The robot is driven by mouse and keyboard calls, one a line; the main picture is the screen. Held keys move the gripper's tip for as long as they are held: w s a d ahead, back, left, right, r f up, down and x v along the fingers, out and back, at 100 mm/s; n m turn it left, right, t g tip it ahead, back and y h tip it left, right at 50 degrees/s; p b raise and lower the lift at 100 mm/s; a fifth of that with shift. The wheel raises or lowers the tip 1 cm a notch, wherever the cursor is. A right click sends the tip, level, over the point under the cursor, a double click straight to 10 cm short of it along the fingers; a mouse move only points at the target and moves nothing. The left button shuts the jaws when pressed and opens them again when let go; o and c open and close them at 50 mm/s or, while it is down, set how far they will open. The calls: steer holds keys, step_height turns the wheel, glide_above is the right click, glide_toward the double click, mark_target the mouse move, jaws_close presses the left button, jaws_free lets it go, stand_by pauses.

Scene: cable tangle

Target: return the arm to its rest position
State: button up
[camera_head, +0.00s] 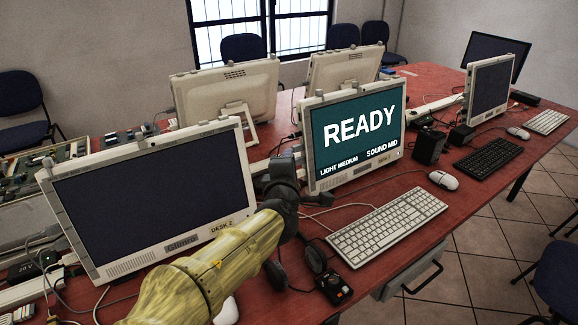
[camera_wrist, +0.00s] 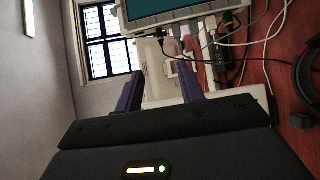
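My arm (camera_head: 215,265), in a yellowish sleeve, reaches in from the bottom of the head view over the red table. My gripper (camera_head: 280,172) is at its end, dark and held above the table between the dark left monitor and the monitor reading READY. In the wrist view my gripper (camera_wrist: 161,86) shows two dark fingers standing well apart with nothing held between them. The wrist picture is turned sideways. The rest position is not marked in either view.
The READY monitor (camera_head: 352,134) is close to the gripper's right; the dark monitor (camera_head: 150,198) stands left of the arm. A keyboard (camera_head: 387,224), black headphones (camera_head: 313,258) and loose cables (camera_head: 345,207) lie to the right. Another monitor (camera_head: 225,92) stands behind.

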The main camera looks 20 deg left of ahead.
steer(key=d+f+m+g+h, duration=0.1)
steer(key=d+f+m+g, duration=0.1)
steer(key=d+f, duration=0.3)
steer(key=w+d+f+m+g+h, duration=0.1)
steer(key=d+f+m, duration=0.4)
steer(key=d, duration=0.5)
steer(key=d+f+m+g+h, duration=0.3)
steer(key=d+f+g, duration=0.1)
steer(key=d+f, duration=0.2)
steer(key=shift+w+d+f+m, duration=0.15)
steer(key=shift+d+f+m, duration=0.2)
steer(key=shift+d, duration=0.4)
steer(key=s+d+f+m+g, duration=0.3)
steer(key=s+d+m+g, duration=0.15)
steer(key=s+d, duration=0.25)
steer(key=s+d+r+m+g+y, duration=0.1)
steer(key=s+d+r+m, duration=0.15)
steer(key=s, duration=0.35)
steer(key=s+d+r+m+g+y, duration=0.1)
steer(key=s+m, duration=0.3)
steer(key=s, duration=0.2)
steer(key=w+p+v, duration=0.2)
steer(key=p+v, duration=0.8)
steer(key=w+r+p+v, duration=0.1)
steer(key=w+p+v, duration=0.1)
steer(key=p+v, duration=0.8)
steer(key=shift+d+r+p, duration=0.15)
steer(key=shift+r+p, duration=0.1)
steer(key=shift+p, duration=0.3)
steer(key=shift+w, duration=0.2)
